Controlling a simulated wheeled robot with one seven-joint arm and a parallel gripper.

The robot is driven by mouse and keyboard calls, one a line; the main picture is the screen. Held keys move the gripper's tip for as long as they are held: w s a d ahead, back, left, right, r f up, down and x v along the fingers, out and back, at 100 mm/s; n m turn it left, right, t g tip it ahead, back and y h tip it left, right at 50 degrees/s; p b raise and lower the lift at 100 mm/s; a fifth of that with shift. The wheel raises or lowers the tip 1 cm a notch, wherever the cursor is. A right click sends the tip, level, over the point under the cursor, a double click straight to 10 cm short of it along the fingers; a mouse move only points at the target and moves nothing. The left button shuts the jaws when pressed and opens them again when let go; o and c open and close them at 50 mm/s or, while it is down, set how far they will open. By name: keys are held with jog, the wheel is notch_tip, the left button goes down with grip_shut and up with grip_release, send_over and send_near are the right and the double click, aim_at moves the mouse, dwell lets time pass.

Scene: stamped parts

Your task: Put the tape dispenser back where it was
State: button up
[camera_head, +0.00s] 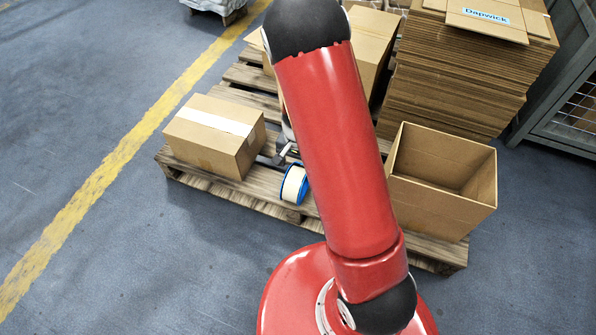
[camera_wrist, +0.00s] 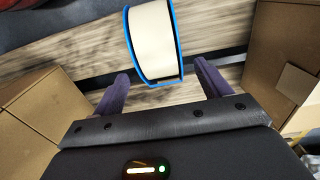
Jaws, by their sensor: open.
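The tape dispenser (camera_head: 295,184), a white roll with blue rims, sits on the wooden pallet near its front edge in the head view, partly hidden by my red arm. In the wrist view the tape dispenser (camera_wrist: 153,40) lies ahead of my gripper (camera_wrist: 161,82), roughly centred between the fingers and mostly beyond their tips. My gripper is open, with its two dark purple fingers apart and nothing held. In the head view my arm hides most of the gripper.
The wooden pallet (camera_head: 266,203) carries a closed carton (camera_head: 207,142) left of the dispenser and an open empty box (camera_head: 440,200) on the right. Flattened cardboard (camera_head: 452,88) is stacked behind, and a grey mesh cage (camera_head: 553,125) stands at far right. The floor at left is clear.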

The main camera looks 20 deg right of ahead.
notch_tip(320, 180, up, 5)
jog(key=shift+f+p, duration=0.2)
jog(key=shift+p, duration=0.1)
jog(key=s+r+n+t+y, duration=0.15)
jog(key=s+r, duration=0.25)
jog(key=r, duration=0.6)
jog(key=s+r+n+t, duration=0.2)
jog(key=s+r, duration=0.2)
jog(key=r, duration=0.6)
jog(key=s+d+r+n+t+h, duration=0.1)
jog(key=s+r+n+t, duration=0.1)
jog(key=s+r, duration=0.6)
jog(key=s+n, duration=0.1)
jog(key=s, duration=0.3)
jog(key=shift+s+r+n, duration=0.35)
jog(key=shift+r, duration=0.05)
jog(key=shift+h, duration=0.25)
notch_tip(320, 180, up, 6)
jog(key=p, duration=0.6)
jog(key=shift+r, duration=0.25)
jog(key=shift+o, duration=0.4)
jog(key=shift+w+f, duration=0.1)
